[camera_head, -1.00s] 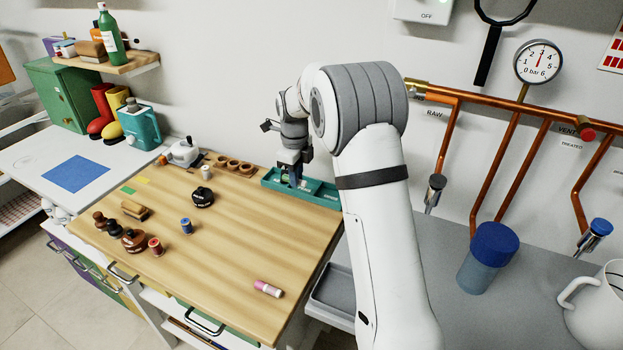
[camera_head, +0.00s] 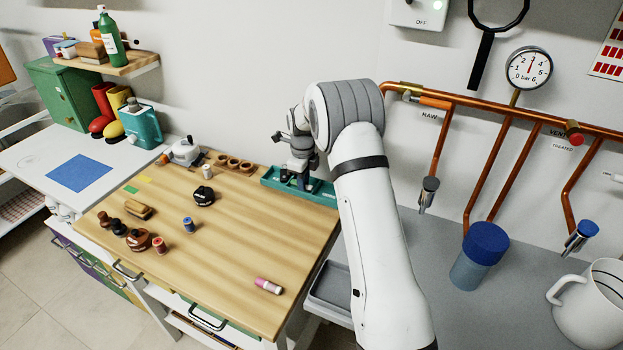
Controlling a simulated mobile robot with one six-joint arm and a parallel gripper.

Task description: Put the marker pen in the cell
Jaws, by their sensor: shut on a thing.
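The teal tray (camera_head: 325,199) with its cells stands at the back right of the wooden worktop. My gripper (camera_head: 301,181) points down over the middle of this tray, its fingers low at the cells. It is shut on a slim thing, which seems to be the marker pen; at this size the pen is mostly hidden by the fingers. I cannot tell whether the pen touches the cell floor.
A pink-and-white stick (camera_head: 268,286) lies on the worktop's front right. A black round tape (camera_head: 203,196), a blue spool (camera_head: 188,224), a red spool (camera_head: 159,245) and a wooden brush (camera_head: 138,209) stand further left. The worktop's middle right is clear.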

